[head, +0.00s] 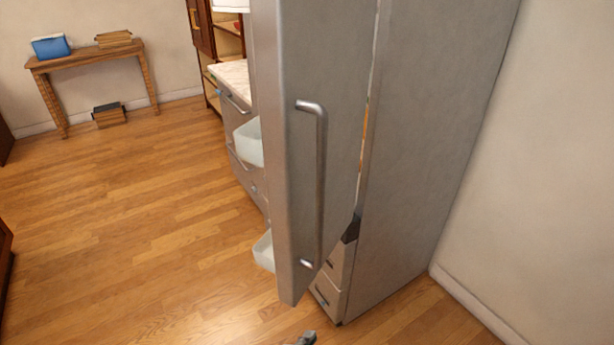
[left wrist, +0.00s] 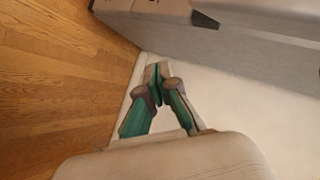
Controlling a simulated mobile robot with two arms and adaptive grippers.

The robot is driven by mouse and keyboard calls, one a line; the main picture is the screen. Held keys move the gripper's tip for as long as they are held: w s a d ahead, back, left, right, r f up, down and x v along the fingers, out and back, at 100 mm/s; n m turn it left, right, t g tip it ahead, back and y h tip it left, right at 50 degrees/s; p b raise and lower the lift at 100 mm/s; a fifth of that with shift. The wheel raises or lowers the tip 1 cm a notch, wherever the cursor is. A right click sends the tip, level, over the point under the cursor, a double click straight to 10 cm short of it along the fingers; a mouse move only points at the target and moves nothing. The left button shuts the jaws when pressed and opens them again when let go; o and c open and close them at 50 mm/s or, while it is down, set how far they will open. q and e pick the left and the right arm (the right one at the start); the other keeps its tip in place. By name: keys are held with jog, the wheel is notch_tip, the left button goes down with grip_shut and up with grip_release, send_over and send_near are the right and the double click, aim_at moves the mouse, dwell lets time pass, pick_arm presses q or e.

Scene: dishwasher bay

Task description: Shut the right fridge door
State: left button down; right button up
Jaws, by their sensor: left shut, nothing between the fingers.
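The right fridge door (head: 340,60) stands swung open in the middle of the head view, its grey outer face toward me. A long bar handle (head: 321,180) runs down it near its free edge. White door bins (head: 250,145) stick out on its inner side, to the left. The grey fridge body (head: 430,130) stands behind and to the right, with a narrow gap showing along the door. My left gripper (head: 306,340) just shows at the bottom edge, below the door. In the left wrist view my left gripper (left wrist: 158,76) is shut and empty, apart from the grey fridge above it. My right gripper is out of view.
Drawers (head: 328,290) show below the door. A counter (head: 232,80) lies beyond it. A wooden table (head: 90,55) with a blue object stands at the far wall. A pale wall (head: 550,180) closes the right side. Wooden floor (head: 130,220) is clear at left.

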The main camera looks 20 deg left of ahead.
pick_arm(q)
notch_tip(320, 180, up, 21)
jog(key=w+m+t+p, duration=0.1)
jog(key=m+t+p, duration=0.1)
jog(key=t+p, duration=0.1)
jog(key=t+y, duration=0.2)
jog(key=t, duration=0.1)
send_near(306, 196)
jog(key=s+d+r, duration=0.1)
jog(key=s+r, duration=0.2)
jog(key=w+p, duration=0.1)
jog(key=w, duration=0.3)
jog(key=w+p, duration=0.1)
jog(key=w, duration=0.3)
jog(key=shift+w+a+r+p, duration=0.1)
jog(key=shift+a+r+p, duration=0.1)
jog(key=shift+p, duration=0.15)
jog(key=shift+w+f, duration=0.15)
jog(key=shift+w, duration=0.5)
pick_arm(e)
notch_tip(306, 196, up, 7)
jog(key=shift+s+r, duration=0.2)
pick_arm(q)
jog(key=shift+a, duration=0.1)
